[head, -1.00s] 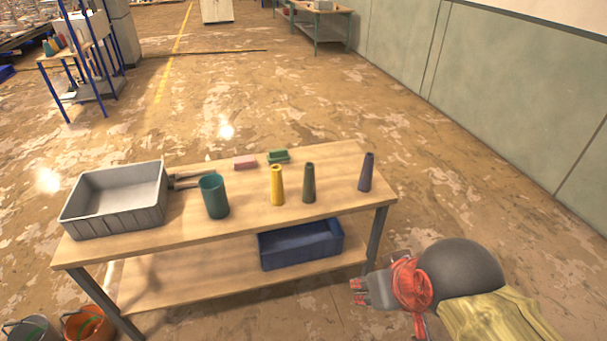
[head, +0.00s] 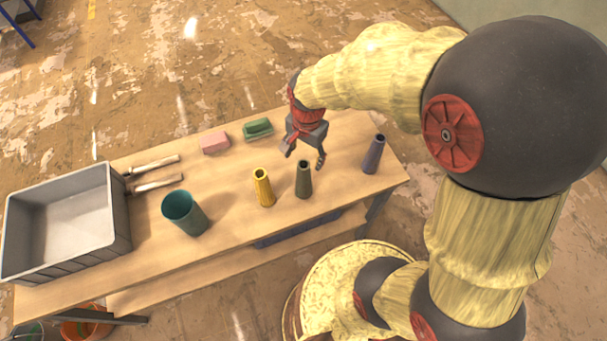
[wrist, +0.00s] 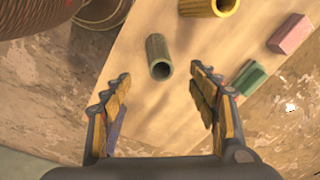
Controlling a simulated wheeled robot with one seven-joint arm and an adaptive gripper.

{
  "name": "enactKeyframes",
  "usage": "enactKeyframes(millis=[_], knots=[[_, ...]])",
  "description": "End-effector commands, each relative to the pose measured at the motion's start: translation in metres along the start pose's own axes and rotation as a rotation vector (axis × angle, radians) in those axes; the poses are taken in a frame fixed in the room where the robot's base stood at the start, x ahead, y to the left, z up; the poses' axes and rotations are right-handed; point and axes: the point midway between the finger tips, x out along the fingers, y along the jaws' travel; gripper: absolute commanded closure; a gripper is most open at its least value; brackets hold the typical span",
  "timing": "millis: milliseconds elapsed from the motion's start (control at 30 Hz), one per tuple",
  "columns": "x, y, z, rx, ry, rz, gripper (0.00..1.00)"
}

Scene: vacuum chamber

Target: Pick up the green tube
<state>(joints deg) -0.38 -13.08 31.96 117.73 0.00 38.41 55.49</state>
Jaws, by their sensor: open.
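The green tube (head: 303,182) is a dark, tapered, hollow tube standing upright on the wooden table (head: 235,235), between a yellow tube (head: 263,190) and a purple tube (head: 374,156). In the wrist view the green tube (wrist: 156,58) shows ahead of the fingertips, roughly centred between them, with its open end facing the camera. My gripper (head: 304,160) is open and empty, above the table near the green tube's top. Its two fingers (wrist: 160,76) are spread wide in the wrist view.
A teal cup (head: 187,216), two handled tools and a grey bin (head: 112,185) are at the left. A pink block (head: 214,142) and a green block (head: 258,128) lie at the back. A blue bin (head: 300,230) sits under the tabletop.

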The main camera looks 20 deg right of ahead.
Motion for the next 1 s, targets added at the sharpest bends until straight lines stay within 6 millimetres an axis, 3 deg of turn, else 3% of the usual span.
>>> enactKeyframes(millis=[100, 200, 1000], knots=[[0.030, 0.000, 0.000, 0.127, -0.031, 0.051, 0.40], [0.046, 0.000, 0.001, 0.189, -0.039, 0.071, 0.40], [0.131, 0.006, 0.003, 0.217, -0.042, 0.078, 0.40]])
